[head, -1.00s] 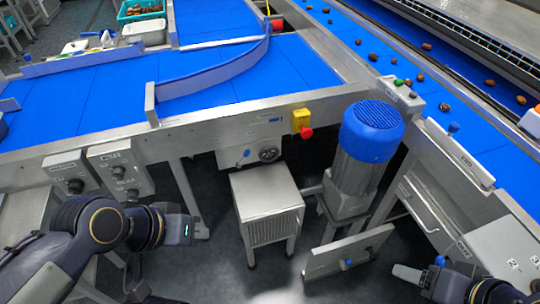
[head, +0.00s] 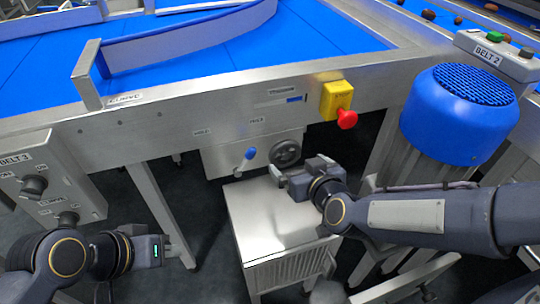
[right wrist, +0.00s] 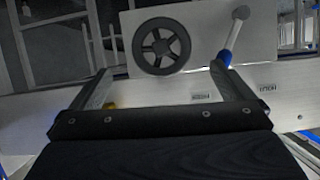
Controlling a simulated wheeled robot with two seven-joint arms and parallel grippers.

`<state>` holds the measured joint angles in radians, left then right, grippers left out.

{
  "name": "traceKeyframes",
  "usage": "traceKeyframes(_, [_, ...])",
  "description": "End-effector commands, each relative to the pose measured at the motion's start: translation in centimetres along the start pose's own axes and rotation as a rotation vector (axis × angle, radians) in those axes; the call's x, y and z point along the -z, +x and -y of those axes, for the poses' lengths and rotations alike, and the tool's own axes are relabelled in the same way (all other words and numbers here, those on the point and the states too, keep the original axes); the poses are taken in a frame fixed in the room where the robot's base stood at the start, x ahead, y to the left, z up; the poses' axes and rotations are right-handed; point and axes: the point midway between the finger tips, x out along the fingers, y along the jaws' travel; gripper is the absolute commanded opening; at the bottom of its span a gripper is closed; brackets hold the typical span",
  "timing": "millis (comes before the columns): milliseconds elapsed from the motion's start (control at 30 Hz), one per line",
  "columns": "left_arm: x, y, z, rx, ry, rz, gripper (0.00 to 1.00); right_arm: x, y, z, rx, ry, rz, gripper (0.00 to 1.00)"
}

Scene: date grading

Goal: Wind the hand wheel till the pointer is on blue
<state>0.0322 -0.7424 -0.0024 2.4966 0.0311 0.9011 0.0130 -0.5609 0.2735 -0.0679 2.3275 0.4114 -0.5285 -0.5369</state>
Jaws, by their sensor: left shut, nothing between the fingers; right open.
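The dark spoked hand wheel (head: 286,151) is on a grey panel (head: 225,160) under the belt frame. It also shows in the right wrist view (right wrist: 160,46). A lever with a blue knob (head: 249,153) is left of the wheel; its rod (right wrist: 234,38) is right of the wheel in the wrist view. A small scale window (head: 280,97) above shows some blue; its pointer is too small to read. My right gripper (head: 296,168) is open just below and in front of the wheel, its fingers apart and empty. My left gripper (head: 184,256) is shut and empty at lower left.
A metal cabinet (head: 270,215) stands below the wheel. A yellow box with a red stop button (head: 345,118) is on the frame to the right. A blue-capped motor (head: 460,115) stands further right. A BELT 3 switch box (head: 75,185) is at left.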

Motion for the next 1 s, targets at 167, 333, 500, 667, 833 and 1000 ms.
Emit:
traceKeyframes(167, [-0.4, 0.8, 0.4, 0.0, 0.0, -0.001, 0.0, -0.7, 1.6, 0.2, -0.012, -0.02, -0.014, 1.0])
traceKeyframes(333, [-0.8, 1.6, 0.7, 0.0, 0.0, -0.001, 0.0, -0.7, 4.3, 0.2, -0.012, -0.018, -0.014, 1.0])
traceKeyframes(500, [-1.1, 2.2, 1.0, 0.0, 0.0, -0.001, 0.0, -0.6, 6.8, 0.2, -0.011, -0.017, -0.013, 1.0])
traceKeyframes(667, [-1.2, 2.5, 1.1, 0.0, 0.0, -0.001, 0.0, -0.5, 8.2, 0.1, -0.012, -0.017, -0.013, 1.0])
traceKeyframes(833, [-1.2, 2.5, 1.1, 0.0, 0.0, -0.001, 0.0, -0.3, 8.4, 0.1, -0.011, -0.017, -0.014, 1.0])
traceKeyframes(1000, [-1.2, 2.5, 1.1, 0.0, 0.0, 0.0, 0.0, -0.3, 8.4, 0.1, -0.011, -0.017, -0.013, 0.96])
